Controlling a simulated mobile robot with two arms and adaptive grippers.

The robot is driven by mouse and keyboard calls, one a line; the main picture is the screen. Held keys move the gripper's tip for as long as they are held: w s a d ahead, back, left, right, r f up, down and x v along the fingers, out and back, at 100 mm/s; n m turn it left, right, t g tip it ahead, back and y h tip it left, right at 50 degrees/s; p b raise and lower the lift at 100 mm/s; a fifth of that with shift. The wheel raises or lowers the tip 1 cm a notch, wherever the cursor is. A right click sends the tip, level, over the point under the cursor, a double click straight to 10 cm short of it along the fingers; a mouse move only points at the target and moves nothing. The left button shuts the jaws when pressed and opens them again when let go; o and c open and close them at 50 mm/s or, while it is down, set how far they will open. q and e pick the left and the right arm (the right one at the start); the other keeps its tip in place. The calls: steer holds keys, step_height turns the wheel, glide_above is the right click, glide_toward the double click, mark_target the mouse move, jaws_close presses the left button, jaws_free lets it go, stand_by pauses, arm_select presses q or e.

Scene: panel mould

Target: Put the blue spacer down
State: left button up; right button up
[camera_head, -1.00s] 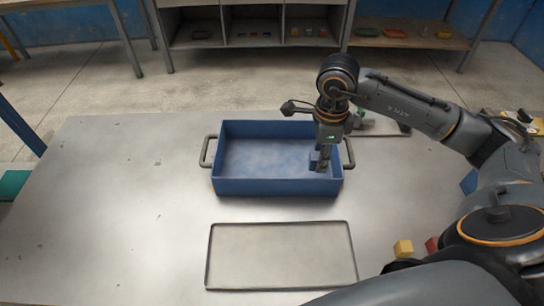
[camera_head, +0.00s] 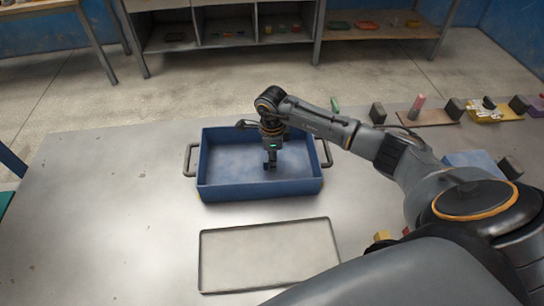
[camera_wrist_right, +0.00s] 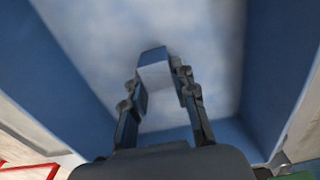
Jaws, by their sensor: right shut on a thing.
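My right gripper (camera_head: 270,164) reaches down into a blue box with two side handles (camera_head: 262,189), a little right of the box's middle. In the right wrist view its two fingers (camera_wrist_right: 160,88) are shut on the blue spacer (camera_wrist_right: 154,56), a small block at the fingertips. The box's pale, cloudy floor lies beneath the spacer; I cannot tell whether they touch. In the head view the spacer is too small and dark to make out clearly. My left gripper is not in view.
An empty shallow tray (camera_head: 201,268) lies in front of the box. A yellow block (camera_head: 381,236) sits right of it, partly behind my arm. Several small blocks and a brown board (camera_head: 428,118) stand at the back right. The table's left side is clear.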

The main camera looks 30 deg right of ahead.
steer(key=shift+f, duration=0.25)
steer(key=o, duration=0.6)
steer(key=shift+b, duration=0.3)
steer(key=o, duration=0.4)
steer(key=shift+o, duration=0.2)
steer(key=shift+r+p, duration=0.3)
steer(key=shift+p, duration=0.05)
step_height(320, 180, up, 10)
steer(key=b, duration=0.2)
steer(key=shift+r+b, duration=0.25)
steer(key=shift+b, duration=0.1)
steer(key=shift+r, duration=0.6)
